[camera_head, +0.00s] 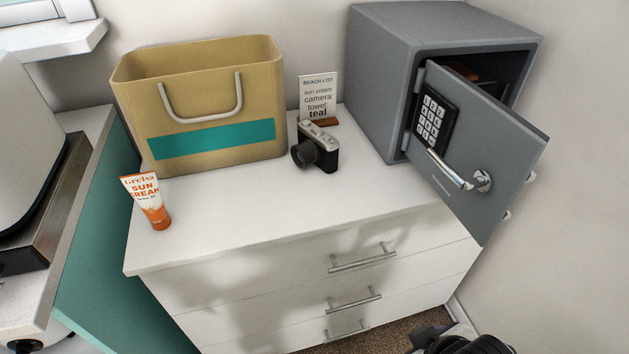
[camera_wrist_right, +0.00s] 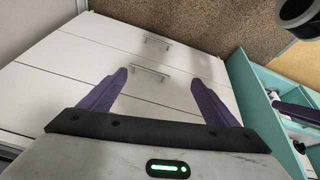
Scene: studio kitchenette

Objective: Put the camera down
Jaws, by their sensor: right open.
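The camera (camera_head: 316,147), black and silver, stands upright on the white dresser top (camera_head: 250,215). It is between the tan bag and the grey safe, in front of a small sign, and no gripper touches it. My right gripper (camera_wrist_right: 160,78) shows in the right wrist view with its two purple fingers spread apart and nothing between them. The white drawer fronts lie beyond the fingers, and the camera is not visible in that view. My left gripper cannot be made out in either view.
A tan bag (camera_head: 205,145) with a teal stripe stands at the back left. A sun cream tube (camera_head: 148,203) stands near the dresser's left edge. The safe (camera_head: 385,70) has its door (camera_head: 500,165) swung open. The sign (camera_head: 318,95) reads "beach list". The dresser's front middle is clear.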

